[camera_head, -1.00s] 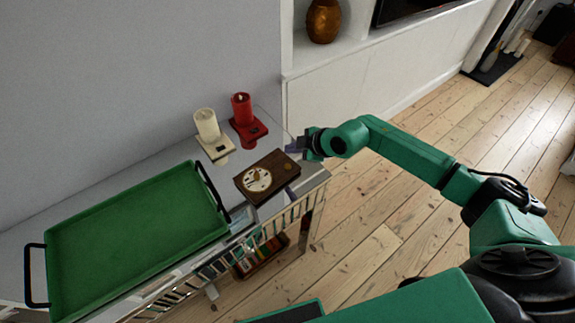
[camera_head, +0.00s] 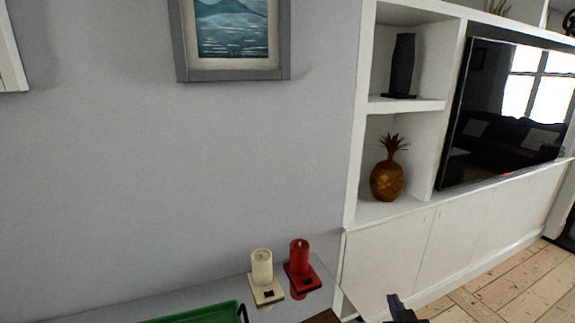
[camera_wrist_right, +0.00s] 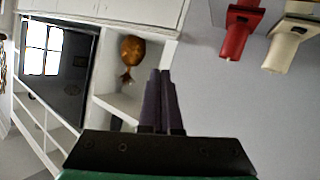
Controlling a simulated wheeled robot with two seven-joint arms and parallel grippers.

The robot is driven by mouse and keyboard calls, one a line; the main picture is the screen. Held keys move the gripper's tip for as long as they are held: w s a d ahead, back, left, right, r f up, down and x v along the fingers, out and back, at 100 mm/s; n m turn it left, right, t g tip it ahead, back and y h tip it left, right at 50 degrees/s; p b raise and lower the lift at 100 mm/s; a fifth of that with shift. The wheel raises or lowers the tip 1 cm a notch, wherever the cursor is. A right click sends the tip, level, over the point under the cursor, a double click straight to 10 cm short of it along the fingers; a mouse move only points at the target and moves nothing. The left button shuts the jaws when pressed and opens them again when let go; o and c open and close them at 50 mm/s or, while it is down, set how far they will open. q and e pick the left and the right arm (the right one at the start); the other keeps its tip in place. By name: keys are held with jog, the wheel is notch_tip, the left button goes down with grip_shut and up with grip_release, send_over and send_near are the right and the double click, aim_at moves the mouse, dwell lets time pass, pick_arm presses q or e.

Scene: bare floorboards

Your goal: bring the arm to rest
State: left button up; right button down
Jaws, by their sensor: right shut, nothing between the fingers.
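My right gripper (camera_head: 400,310) shows at the bottom edge of the head view, to the right of the table top. Its fingers also show in the right wrist view (camera_wrist_right: 160,98), close together with nothing between them. The rest of my right arm is out of the head view. My left gripper is in neither view.
On the table (camera_head: 190,298) stand a cream candle (camera_head: 262,268) and a red candle (camera_head: 299,257) on square holders. A green tray (camera_head: 205,314) is partly cut off at the bottom. Behind are white shelves (camera_head: 392,212) with a pineapple ornament (camera_head: 387,180) and a television (camera_head: 510,115).

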jog(key=s+f+n+g+y, duration=0.25)
jog(key=s+f+g, duration=0.75)
jog(key=s+f, duration=0.75)
notch_tip(320, 180, down, 20)
jog(key=s+g, duration=0.2)
jog(key=s, duration=0.1)
jog(key=s+d+f, duration=0.2)
jog(key=s+f, duration=1.3)
jog(key=s, duration=0.2)
jog(key=shift+d+g, duration=0.3)
jog(key=shift+g, duration=0.1)
